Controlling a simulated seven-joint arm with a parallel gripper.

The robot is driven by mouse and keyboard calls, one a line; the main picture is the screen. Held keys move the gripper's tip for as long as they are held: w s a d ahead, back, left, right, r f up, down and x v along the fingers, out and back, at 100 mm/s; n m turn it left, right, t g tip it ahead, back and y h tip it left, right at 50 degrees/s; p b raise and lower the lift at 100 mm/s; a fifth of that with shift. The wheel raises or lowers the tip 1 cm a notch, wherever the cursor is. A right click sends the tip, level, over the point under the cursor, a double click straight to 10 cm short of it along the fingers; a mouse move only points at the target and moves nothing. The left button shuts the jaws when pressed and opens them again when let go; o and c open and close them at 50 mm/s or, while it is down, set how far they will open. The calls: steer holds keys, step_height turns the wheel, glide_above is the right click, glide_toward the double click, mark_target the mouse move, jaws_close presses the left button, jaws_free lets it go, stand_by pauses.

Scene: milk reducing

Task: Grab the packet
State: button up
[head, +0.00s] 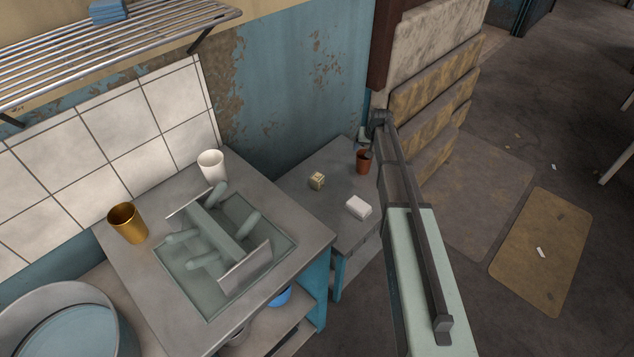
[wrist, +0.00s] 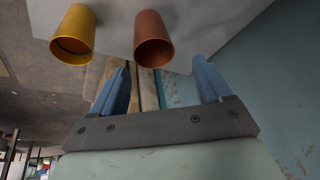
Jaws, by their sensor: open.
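A small white block-shaped item (head: 358,207), which looks like the packet, lies on the low grey table (head: 335,240) in the head view. A small beige patterned cube (head: 317,180) sits to its left and farther back. The wrist view shows neither of these two clearly. My gripper (wrist: 160,65) shows in the wrist view with its two blue fingers spread and nothing between them. In the head view my arm reaches along the right side of the low table, and the fingers cannot be made out clearly.
A reddish-brown cup (head: 363,161) stands on the low table beside my arm; the wrist view shows it with a yellow cup (wrist: 75,35). The higher counter holds a gold cup (head: 128,223), a white cup (head: 211,165) and a greenish recessed fixture (head: 222,250). Stacked slabs (head: 430,90) stand behind.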

mark_target(313, 179)
steer(key=s+a+f+m+y, duration=0.3)
steer(key=m, duration=0.3)
steer(key=s+a+f+m+t+y, duration=0.1)
steer(key=s+a+f+m+y, duration=0.1)
steer(key=m, duration=0.4)
steer(key=s+a+f+m+y, duration=0.3)
steer(key=a+f+m, duration=0.1)
steer(key=m, duration=0.2)
steer(key=shift+s+a+f+t+y, duration=0.3)
steer(key=shift+a+f+y, duration=0.05)
steer(key=shift+y, duration=0.05)
steer(key=m, duration=0.2)
steer(key=shift+s+a+f+m+t+y, duration=0.1)
steer(key=shift+s+a+m+t+y, duration=0.05)
steer(key=shift+s+m+t+y, duration=0.2)
steer(key=m, duration=0.1)
steer(key=m+t, duration=0.1)
steer(key=m, duration=0.1)
steer(key=shift+s+f+m+y, duration=0.1)
steer(key=shift+s+m+y, duration=0.15)
steer(key=shift+y, duration=0.1)
steer(key=shift+w+a+f+t, duration=0.15)
steer(key=shift+w+a+t, duration=0.1)
steer(key=shift+a, duration=0.05)
steer(key=x, duration=1.3)
steer(key=shift+a, duration=0.1)
steer(key=shift+s, duration=0.1)
steer(key=shift+c, duration=0.3)
